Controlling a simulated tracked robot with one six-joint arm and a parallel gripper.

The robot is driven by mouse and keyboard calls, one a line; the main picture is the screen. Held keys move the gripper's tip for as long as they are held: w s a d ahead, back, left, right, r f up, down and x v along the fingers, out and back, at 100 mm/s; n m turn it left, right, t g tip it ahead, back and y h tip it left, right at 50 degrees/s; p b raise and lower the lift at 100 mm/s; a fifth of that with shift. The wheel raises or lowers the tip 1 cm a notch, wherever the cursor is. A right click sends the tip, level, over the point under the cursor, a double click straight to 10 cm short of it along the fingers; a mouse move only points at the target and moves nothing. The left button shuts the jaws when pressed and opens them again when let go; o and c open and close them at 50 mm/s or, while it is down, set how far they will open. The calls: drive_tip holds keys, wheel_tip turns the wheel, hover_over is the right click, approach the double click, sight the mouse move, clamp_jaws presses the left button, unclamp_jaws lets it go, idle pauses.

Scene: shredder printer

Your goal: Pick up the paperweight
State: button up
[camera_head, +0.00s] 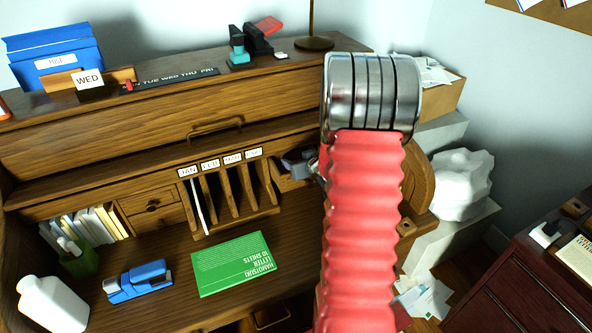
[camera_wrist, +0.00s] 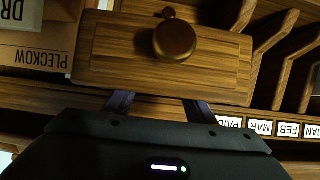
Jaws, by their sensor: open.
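I cannot make out a thing that is clearly the paperweight in either view. My gripper (camera_wrist: 160,102) is open, with its two dark fingers apart and nothing seen between them. In the wrist view it faces a wooden drawer front (camera_wrist: 105,65) with a round dark bronze knob (camera_wrist: 174,40); the knob lies beyond the fingertips, and contact with the drawer front cannot be told. In the head view my gripper (camera_head: 298,165) shows only partly, right of the labelled slots (camera_head: 229,196), with my red arm hiding much of that area.
The roll-top desk holds a green paper pack (camera_head: 233,263), a blue tape dispenser (camera_head: 138,281) and a white bottle (camera_head: 52,303). A stapler (camera_head: 256,40) and lamp base (camera_head: 314,43) stand on top. A dark red cabinet (camera_head: 510,280) is at right.

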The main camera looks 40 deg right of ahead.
clamp_jaws()
idle(0.7)
